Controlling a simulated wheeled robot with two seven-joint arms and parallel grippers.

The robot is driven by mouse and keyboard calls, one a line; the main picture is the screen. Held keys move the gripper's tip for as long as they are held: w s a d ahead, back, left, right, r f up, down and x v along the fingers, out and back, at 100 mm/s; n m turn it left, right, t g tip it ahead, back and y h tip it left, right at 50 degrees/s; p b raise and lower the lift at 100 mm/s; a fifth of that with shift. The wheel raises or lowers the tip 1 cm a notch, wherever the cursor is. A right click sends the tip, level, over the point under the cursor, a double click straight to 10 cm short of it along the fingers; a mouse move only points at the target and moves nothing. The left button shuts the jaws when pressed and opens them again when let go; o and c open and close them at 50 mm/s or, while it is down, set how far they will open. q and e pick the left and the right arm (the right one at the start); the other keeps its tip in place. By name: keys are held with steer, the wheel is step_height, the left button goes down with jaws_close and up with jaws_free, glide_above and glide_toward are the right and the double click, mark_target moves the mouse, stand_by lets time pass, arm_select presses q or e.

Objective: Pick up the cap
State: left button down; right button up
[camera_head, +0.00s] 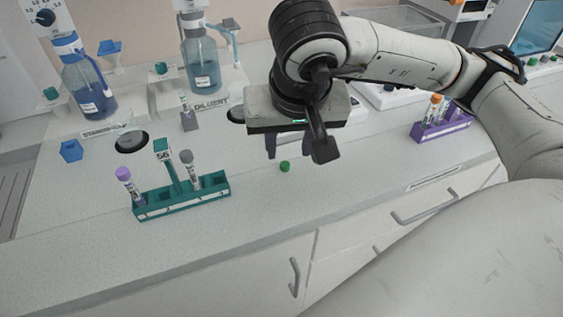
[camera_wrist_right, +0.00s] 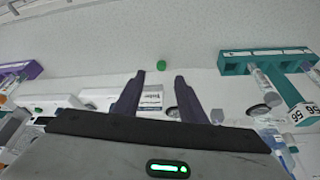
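A small green cap (camera_head: 285,166) lies on the pale counter, right of the teal rack. It also shows in the right wrist view (camera_wrist_right: 161,65), just beyond and between the fingertips. My right gripper (camera_head: 298,155) is above the counter close to the cap, with its fingers apart and nothing between them. The open fingers also show in the right wrist view (camera_wrist_right: 160,76). The cap is apart from both fingers. My left gripper is in neither view.
A teal rack (camera_head: 185,203) with a purple-capped tube (camera_head: 124,174) and a grey-capped tube (camera_head: 187,157) stands left of the cap. A purple rack (camera_head: 440,128) with tubes is at right. Bottles (camera_head: 201,67) stand behind. The counter in front of the cap is clear.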

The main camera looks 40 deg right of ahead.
mark_target(286, 164)
steer(key=p+x, duration=0.1)
steer(key=x, duration=0.6)
steer(key=shift+w+f, duration=0.1)
steer(key=shift+f, duration=0.05)
steer(key=c, duration=0.9)
